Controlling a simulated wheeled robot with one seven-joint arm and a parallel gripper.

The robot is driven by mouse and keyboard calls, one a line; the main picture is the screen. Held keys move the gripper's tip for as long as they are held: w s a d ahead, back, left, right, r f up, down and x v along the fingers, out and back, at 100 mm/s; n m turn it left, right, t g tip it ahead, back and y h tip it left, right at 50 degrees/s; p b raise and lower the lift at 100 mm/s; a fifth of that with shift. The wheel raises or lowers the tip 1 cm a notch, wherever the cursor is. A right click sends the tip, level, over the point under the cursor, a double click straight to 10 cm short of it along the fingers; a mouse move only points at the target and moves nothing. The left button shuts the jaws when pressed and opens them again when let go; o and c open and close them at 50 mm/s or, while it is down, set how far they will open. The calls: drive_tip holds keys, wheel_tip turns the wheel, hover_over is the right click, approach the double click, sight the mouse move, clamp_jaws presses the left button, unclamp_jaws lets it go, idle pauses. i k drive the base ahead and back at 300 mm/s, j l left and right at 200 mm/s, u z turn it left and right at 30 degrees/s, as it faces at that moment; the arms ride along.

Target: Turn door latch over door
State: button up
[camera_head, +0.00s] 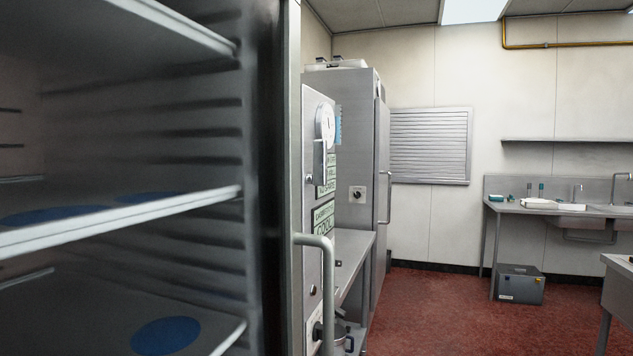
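A bar handle (328,285) curves out at the lower middle, beside the upright edge of the near open cabinet (294,150). A flat grey metal piece (319,163), perhaps a latch, hangs below a round white dial (325,122) on a steel panel beyond that edge. I cannot tell for certain which part is the door latch. The tall steel cabinet (355,120) farther back appears shut and has a long bar handle (388,198) and a small black knob (357,194). My gripper does not show.
The red floor (430,310) is open at centre right. A grey box (519,284) sits under the sink counter (500,206).

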sight(319, 177)
drive_tip(key=u, duration=0.35)
drive_tip(key=i+l+u, duration=0.15)
drive_tip(key=u, duration=0.25)
drive_tip(key=i+l+u, duration=0.15)
drive_tip(key=u, duration=0.25)
drive_tip(key=i+l+u, duration=0.1)
drive_tip(key=l+u, duration=0.2)
drive_tip(key=u, duration=0.15)
drive_tip(key=i+l+u, duration=0.2)
drive_tip(key=l+u, duration=0.15)
drive_tip(key=l, duration=1)
drive_tip(key=l+u, duration=0.35)
drive_tip(key=l, duration=1)
